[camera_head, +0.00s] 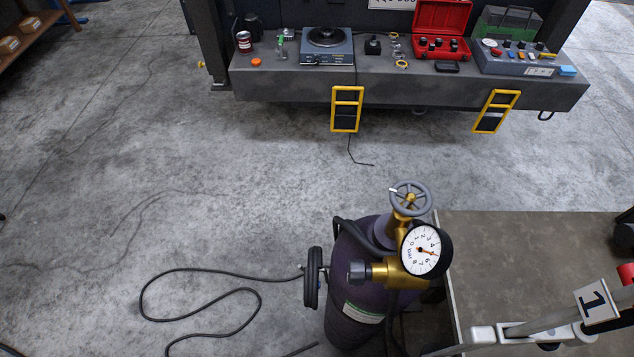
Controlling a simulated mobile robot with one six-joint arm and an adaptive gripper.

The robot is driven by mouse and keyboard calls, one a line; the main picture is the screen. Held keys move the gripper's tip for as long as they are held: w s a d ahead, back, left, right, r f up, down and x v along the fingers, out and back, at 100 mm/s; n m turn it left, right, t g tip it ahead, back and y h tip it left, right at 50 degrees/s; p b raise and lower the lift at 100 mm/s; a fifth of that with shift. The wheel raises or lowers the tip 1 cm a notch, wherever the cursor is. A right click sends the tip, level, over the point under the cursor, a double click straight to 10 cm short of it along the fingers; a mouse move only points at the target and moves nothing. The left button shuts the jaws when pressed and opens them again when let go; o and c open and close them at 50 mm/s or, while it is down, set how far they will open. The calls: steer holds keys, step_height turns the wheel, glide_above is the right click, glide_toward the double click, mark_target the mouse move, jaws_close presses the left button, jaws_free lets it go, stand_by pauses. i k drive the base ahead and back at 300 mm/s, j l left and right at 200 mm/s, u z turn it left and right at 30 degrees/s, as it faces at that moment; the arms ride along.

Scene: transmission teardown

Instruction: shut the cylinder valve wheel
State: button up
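The cylinder valve wheel (410,197) is a grey spoked handwheel on top of a brass valve. It sits on a purple gas cylinder (352,262) that stands upright at the lower middle. The view does not show whether the valve is open or shut. My gripper is not in view.
A black hose (215,273) lies on the floor to the left. A workbench (290,88) with tools stands behind. Floor between is mostly clear.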

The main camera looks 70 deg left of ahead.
mark_target(410, 198)
steer(key=u, duration=2)
steer(key=j, duration=0.4)
steer(key=i+j+z, duration=0.1)
steer(key=j+z, duration=0.25)
steer(key=j, duration=0.25)
steer(key=j+z, duration=0.35)
steer(key=j, duration=0.25)
steer(key=j+z, duration=0.4)
steer(key=j, duration=0.2)
steer(key=k+j+z, duration=0.2)
steer(key=j+z, duration=0.15)
steer(key=j, duration=0.25)
steer(key=i+j+z, duration=0.35)
steer(key=i, duration=0.2)
steer(key=i+j+z, duration=0.4)
steer(key=j, duration=0.25)
steer(key=i, duration=0.05)
